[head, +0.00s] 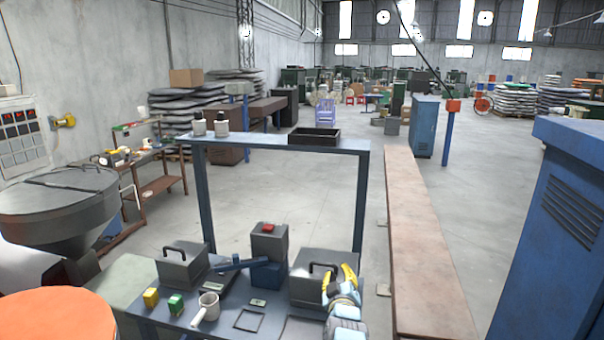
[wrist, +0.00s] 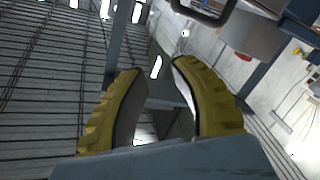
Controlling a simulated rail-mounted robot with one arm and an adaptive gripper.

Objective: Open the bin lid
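Two grey bins with flat lids and black loop handles stand on the workbench. The left bin (head: 183,268) is at the bench's back left, and the right bin (head: 303,288) is at its right. Both lids look closed. My gripper (head: 339,281), with yellow fingers, is at the right bin's front right side and hides part of it. In the wrist view my gripper (wrist: 160,68) is open, with nothing between its fingers. A black handle (wrist: 205,14) on a grey box (wrist: 252,38) shows beyond the fingertips at the top; the handle is partly cut off.
A frame shelf (head: 255,142) with a black tray (head: 314,137) spans above.

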